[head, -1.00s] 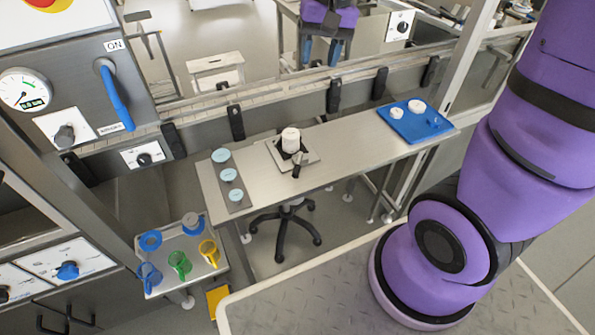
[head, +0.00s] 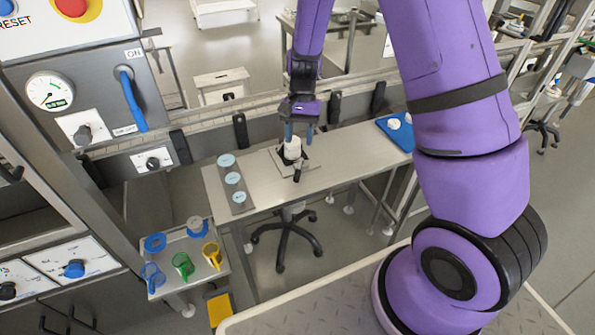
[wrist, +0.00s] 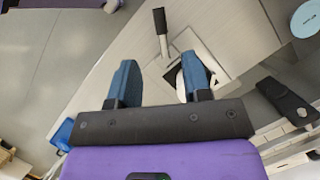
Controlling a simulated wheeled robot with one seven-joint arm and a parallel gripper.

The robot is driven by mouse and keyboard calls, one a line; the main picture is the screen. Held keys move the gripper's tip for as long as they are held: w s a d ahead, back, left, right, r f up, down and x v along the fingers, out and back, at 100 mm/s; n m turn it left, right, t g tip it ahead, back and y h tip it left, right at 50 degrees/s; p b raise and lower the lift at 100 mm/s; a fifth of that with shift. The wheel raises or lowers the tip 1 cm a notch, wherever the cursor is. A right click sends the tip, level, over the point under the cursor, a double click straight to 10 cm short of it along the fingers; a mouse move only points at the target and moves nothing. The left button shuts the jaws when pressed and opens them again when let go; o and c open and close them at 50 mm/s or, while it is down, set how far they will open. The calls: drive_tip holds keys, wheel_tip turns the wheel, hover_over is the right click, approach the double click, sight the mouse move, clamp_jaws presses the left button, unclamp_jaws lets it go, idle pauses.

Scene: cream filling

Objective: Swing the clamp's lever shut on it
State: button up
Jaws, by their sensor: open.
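The clamp is a dark fixture on a square grey plate (head: 311,165) on the long table. Its black lever (head: 297,174) sticks out toward the table's front; the wrist view also shows the lever (wrist: 160,28), angled away from the plate. A white cylindrical piece (head: 292,150) stands upright in the clamp, and in the wrist view a finger hides part of it. My gripper (head: 299,134) is open and empty, blue fingers pointing down, just behind and above the white piece. In the wrist view my gripper (wrist: 159,80) has its fingers well apart, with the lever beyond them, apart from both.
A grey strip (head: 243,205) with several light-blue discs lies on the table's left. A blue tray (head: 398,137) with white pieces lies at right. A side table (head: 219,272) holds coloured jugs. A control panel stands at left. The tabletop beside the clamp is clear.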

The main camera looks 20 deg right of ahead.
sight(297, 173)
drive_tip(key=x, duration=1)
clamp_jaws()
